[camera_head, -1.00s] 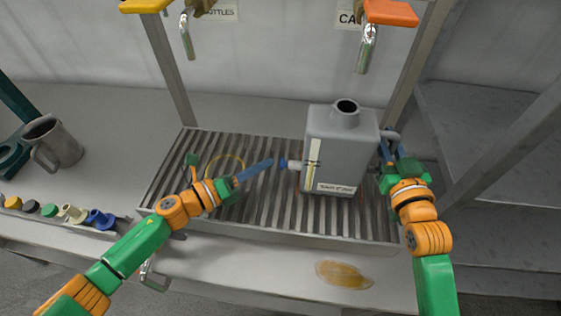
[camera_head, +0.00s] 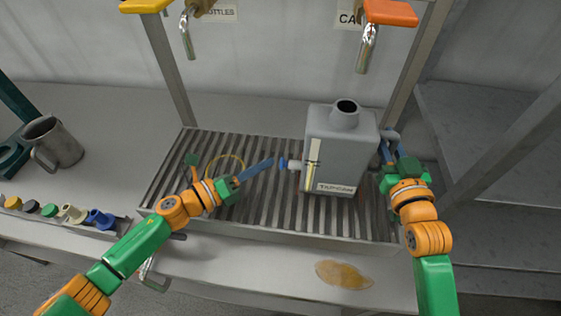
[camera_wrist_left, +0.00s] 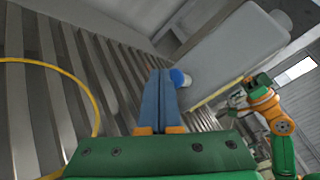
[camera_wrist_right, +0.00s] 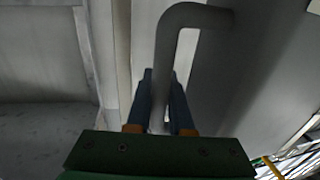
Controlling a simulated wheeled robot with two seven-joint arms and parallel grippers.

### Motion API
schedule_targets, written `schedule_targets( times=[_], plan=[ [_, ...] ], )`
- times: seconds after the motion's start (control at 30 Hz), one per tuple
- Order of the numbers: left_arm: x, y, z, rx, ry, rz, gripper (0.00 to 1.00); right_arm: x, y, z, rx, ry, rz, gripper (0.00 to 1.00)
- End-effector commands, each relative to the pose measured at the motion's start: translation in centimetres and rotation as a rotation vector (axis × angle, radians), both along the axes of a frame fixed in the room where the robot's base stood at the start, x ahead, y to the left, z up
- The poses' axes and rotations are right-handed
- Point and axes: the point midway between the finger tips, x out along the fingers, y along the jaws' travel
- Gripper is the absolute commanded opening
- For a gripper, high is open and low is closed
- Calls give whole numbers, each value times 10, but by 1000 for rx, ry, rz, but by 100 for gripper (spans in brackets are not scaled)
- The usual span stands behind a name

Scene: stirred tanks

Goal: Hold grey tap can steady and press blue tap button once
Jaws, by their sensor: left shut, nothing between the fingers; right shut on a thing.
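The grey tap can (camera_head: 340,150) stands upright on the slatted drip tray, its open neck on top. A pale tap with a blue button (camera_head: 283,163) sticks out of its left side. My left gripper (camera_head: 271,162) is shut and empty, its tips just left of the button with a small gap. In the left wrist view the button (camera_wrist_left: 179,77) shows beside the closed fingertips (camera_wrist_left: 160,72). My right gripper (camera_head: 387,145) is at the can's right side. The right wrist view shows its fingers (camera_wrist_right: 160,78) shut on the can's bar handle (camera_wrist_right: 165,60).
The slatted tray (camera_head: 165,185) has a yellow ring (camera_head: 240,160) on its left part. Overhead taps (camera_head: 367,50) hang behind. A grey mug (camera_head: 55,145) and several coloured caps (camera_head: 75,213) sit at left. An amber spill (camera_head: 342,275) lies on the front edge.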

Motion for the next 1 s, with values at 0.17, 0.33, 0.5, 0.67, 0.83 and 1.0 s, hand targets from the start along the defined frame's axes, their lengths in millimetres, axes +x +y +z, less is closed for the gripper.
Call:
schedule_targets(
  times=[0.17,0.33,0.5,0.67,0.83,1.0],
  plan=[
    [-1,-7,0,0,0,-1,0,0,0,0,0,1,0,0],
    [-1,-8,0,1,0,-1,0,0,0,0,0,1,0,0],
    [-1,-8,0,0,0,0,0,0,0,0,0,1,0,0],
    [-1,-9,0,0,0,0,0,0,0,0,0,1,0,0],
    [-2,-11,0,0,0,0,0,0,0,0,0,1,0,0],
    [-2,-13,0,-1,0,-1,0,0,0,0,0,1,0,0]
  ],
)
